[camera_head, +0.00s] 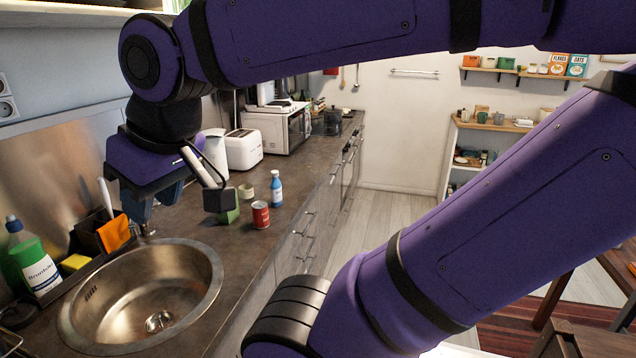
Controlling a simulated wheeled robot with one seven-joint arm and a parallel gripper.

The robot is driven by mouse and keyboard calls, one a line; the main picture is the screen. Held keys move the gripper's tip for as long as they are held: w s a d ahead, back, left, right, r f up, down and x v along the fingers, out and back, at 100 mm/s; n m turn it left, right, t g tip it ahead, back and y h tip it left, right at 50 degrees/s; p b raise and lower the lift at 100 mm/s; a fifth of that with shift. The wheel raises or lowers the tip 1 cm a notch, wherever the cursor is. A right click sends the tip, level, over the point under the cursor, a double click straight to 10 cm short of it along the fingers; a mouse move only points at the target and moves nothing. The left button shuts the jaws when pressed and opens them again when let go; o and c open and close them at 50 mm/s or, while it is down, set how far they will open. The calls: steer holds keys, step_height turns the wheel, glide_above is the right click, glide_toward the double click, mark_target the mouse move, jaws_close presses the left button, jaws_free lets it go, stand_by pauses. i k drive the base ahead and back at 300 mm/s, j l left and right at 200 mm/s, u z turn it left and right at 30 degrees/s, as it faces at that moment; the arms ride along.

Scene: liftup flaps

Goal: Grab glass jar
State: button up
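My gripper (142,212) hangs at the end of my purple arm, above the back edge of the counter by the sink. Its fingers point down and are small and partly hidden by the wrist, so I cannot tell whether they are open or shut. I cannot make out a glass jar with certainty. A small pale cylinder (246,191) stands on the counter right of my gripper, but its material is unclear. Beside it are a red can (261,215), a blue bottle (276,188) and a green item (230,214) partly covered by my wrist part.
A round steel sink (205,270) lies below my gripper. A green-and-white detergent bottle (38,268), a yellow sponge (75,263) and an orange cloth (115,233) stand left of it. A white toaster (244,149) and microwave (280,128) are farther back.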

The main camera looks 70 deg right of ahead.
mark_target(245, 189)
steer(key=z, duration=1.45)
steer(key=u, duration=0.45)
steer(key=i+l+u, duration=0.15)
steer(key=l+u, duration=0.2)
steer(key=i+l+u, duration=0.1)
steer(key=l+u, duration=0.2)
steer(key=l, duration=0.2)
steer(key=i+l+u, duration=0.1)
steer(key=l+u, duration=0.4)
steer(key=l, duration=1.95)
